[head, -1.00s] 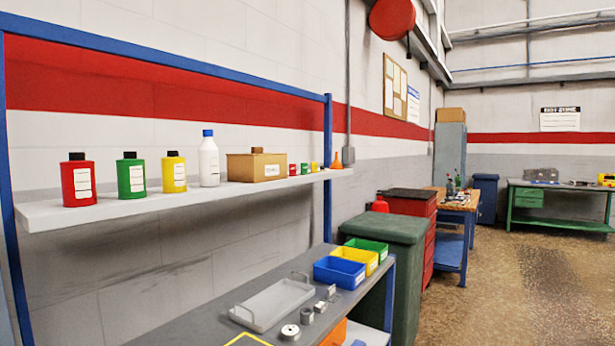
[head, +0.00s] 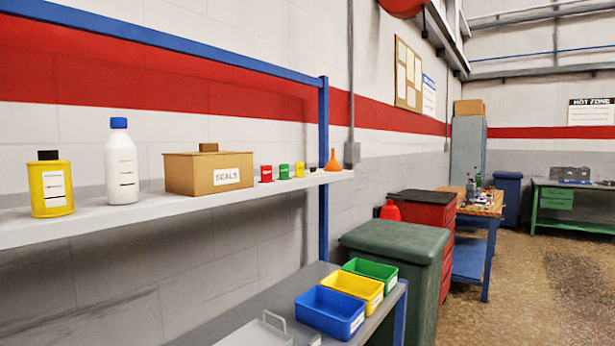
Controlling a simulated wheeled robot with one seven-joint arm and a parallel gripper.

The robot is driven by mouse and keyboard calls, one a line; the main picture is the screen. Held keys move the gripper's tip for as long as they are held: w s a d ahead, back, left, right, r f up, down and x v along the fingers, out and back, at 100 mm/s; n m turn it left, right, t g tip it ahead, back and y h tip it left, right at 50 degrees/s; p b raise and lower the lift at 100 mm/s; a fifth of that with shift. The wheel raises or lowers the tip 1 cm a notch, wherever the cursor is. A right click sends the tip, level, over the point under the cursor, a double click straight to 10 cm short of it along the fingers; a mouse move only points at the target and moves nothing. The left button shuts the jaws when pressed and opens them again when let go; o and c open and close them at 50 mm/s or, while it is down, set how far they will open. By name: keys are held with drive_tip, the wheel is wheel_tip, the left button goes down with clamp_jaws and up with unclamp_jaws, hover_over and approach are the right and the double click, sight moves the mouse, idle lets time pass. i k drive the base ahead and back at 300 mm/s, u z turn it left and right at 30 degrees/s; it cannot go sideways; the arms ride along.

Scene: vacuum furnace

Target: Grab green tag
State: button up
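A small green tag-like piece (head: 284,171) stands on the upper white shelf. It is between a small red one (head: 266,174) and a small yellow one (head: 299,170), to the right of the cardboard SEALS box (head: 208,173). All three look upright, with pale labels, and are too small to make out in detail. My gripper is not in view.
Below are blue (head: 328,312), yellow (head: 353,288) and green (head: 371,270) bins.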

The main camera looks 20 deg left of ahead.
sight(283, 169)
drive_tip(key=u, duration=0.35)
drive_tip(key=i, duration=1)
drive_tip(key=u, duration=0.8)
drive_tip(key=i, duration=0.3)
drive_tip(key=u, duration=0.25)
